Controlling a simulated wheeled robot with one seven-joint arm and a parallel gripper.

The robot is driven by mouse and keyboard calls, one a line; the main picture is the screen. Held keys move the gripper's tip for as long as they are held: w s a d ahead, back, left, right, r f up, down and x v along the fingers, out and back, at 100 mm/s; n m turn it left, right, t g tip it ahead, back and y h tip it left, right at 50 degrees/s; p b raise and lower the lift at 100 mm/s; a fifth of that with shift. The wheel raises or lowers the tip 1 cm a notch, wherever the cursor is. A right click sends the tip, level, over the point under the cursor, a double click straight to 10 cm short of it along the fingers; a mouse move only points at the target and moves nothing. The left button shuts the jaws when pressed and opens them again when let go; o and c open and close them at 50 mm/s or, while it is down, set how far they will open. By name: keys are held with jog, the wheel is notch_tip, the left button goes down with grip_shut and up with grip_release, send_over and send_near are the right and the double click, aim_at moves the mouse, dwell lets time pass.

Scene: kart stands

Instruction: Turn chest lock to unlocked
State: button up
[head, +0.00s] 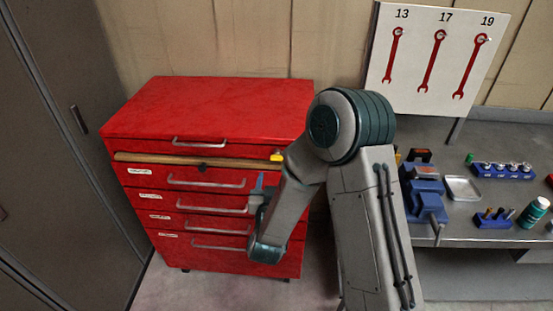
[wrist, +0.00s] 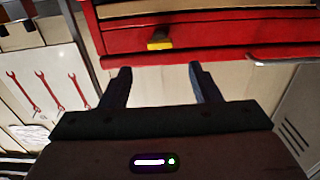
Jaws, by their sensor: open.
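The red chest (head: 150,200) stands at the left in the head view, with its drawers closed. A small yellow piece (head: 277,157) sits at the right end of its wooden strip; it also shows on the red front in the wrist view (wrist: 159,42). A dark round spot (head: 202,167) is at the top middle of the drawer front. I cannot tell which of these is the lock, or its setting. My gripper (wrist: 160,68) is open and empty, with the yellow piece ahead between its fingers, apart from them. In the head view my arm partly hides the gripper (head: 257,188).
A dark cabinet (head: 60,130) stands left of the chest. A workbench (head: 460,225) at the right holds a blue vise (head: 425,195), a tray (head: 462,187) and sockets (head: 505,170). A white board (head: 410,60) with three red wrenches hangs behind.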

aim_at(277, 159)
jog(key=w+p, duration=0.2)
jog(key=w, duration=0.6)
jog(key=shift+d, duration=0.15)
jog(key=c, duration=1)
